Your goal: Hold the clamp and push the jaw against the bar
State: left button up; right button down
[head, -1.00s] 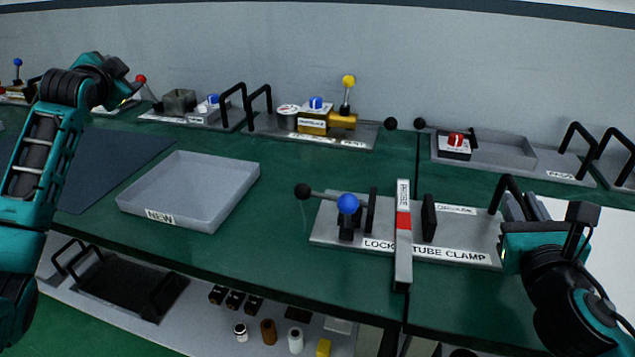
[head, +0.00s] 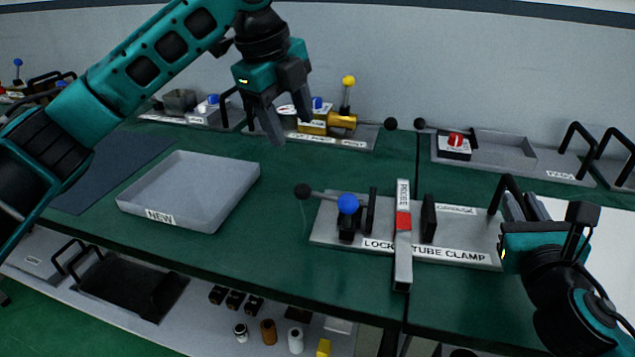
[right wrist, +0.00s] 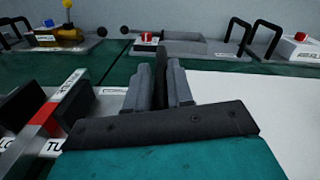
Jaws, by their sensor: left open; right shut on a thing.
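The clamp plate (head: 330,222), lettered as a tube clamp, lies on the green bench. A grey bar (head: 403,255) with a red band lies across it between a black left jaw (head: 371,212) and a black right jaw (head: 429,218). A gap shows between the left jaw and the bar. A blue knob (head: 347,204) and a lever with a black ball (head: 302,191) stand left of the jaws. My right gripper (head: 515,206) is shut on the clamp's black handle (right wrist: 161,72) at the plate's right end. My left gripper (head: 289,128) is open and empty, above the bench, up and left of the clamp.
A grey tray (head: 190,222) marked NEW stands left of the clamp. Other fixtures with knobs and handles line the back, including a yellow one (head: 313,124) behind my left gripper. A white surface (head: 590,225) lies at right. A shelf with small parts is below the bench.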

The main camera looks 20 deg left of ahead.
aim_at(302, 186)
pick_arm(q)
jog(key=shift+m+g+y, duration=0.3)
jog(key=shift+m+g, duration=0.1)
jog(key=shift+m, duration=0.1)
jog(key=f, duration=0.4)
jog(key=d+f, duration=0.1)
jog(key=f, duration=0.7)
jog(key=shift+w+d+f, duration=0.2)
jog(key=shift+d, duration=0.1)
grip_shut()
